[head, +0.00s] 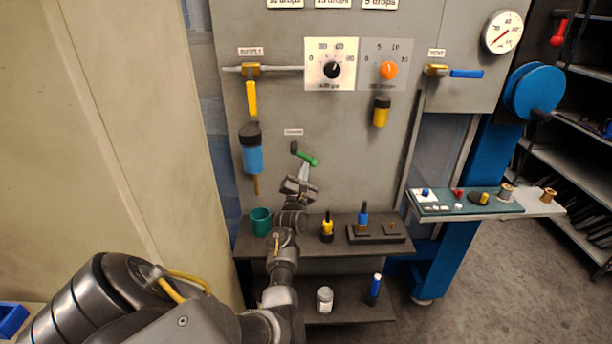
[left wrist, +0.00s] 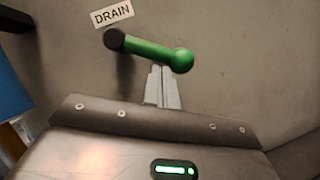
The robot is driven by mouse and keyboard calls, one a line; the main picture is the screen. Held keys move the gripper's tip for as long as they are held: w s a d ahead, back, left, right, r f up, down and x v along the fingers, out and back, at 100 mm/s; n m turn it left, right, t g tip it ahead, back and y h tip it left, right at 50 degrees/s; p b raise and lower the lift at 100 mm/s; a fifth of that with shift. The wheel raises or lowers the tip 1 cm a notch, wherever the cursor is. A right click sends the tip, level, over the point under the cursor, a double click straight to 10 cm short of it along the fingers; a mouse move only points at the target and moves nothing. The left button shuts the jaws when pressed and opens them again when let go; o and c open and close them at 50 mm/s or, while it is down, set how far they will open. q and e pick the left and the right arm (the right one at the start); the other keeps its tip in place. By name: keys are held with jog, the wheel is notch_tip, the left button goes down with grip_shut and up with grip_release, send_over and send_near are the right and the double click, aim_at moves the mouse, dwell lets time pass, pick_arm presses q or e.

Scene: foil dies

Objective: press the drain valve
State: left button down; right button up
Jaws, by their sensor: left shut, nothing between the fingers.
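The drain valve is a green lever (head: 306,159) with a round knob and a dark pivot on the grey panel, under a small label. In the left wrist view the green lever (left wrist: 152,51) slopes slightly down to the right, below a tag reading DRAIN (left wrist: 112,14). My left gripper (head: 304,170) is shut and empty, with its fingertips just below the lever. In the left wrist view the fingertips (left wrist: 161,70) overlap the lever's lower edge near the knob; I cannot tell whether they touch it. My right gripper is not in view.
A blue cylinder (head: 252,158) hangs on the panel left of the lever. Below, a shelf (head: 290,240) holds a teal cup (head: 261,221) and yellow and blue bottles. A small tray of parts (head: 465,210) is at the right. Panel right of the lever is clear.

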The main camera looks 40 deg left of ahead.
aim_at(311, 162)
pick_arm(q)
jog(key=shift+w+d+r+n+g+y+b, duration=0.2)
jog(key=shift+w+d+r+n+g+y, duration=0.15)
jog(key=shift+n, duration=0.45)
jog(key=shift+w+d+r+n+g+y+b, duration=0.2)
jog(key=shift+n+y, duration=0.25)
jog(key=shift+n, duration=0.35)
jog(key=shift+w+d+r+n+g+y+b, duration=0.15)
jog(key=shift+w+d+r+n+y+b, duration=0.2)
jog(key=shift+n, duration=0.45)
jog(key=shift+a, duration=0.1)
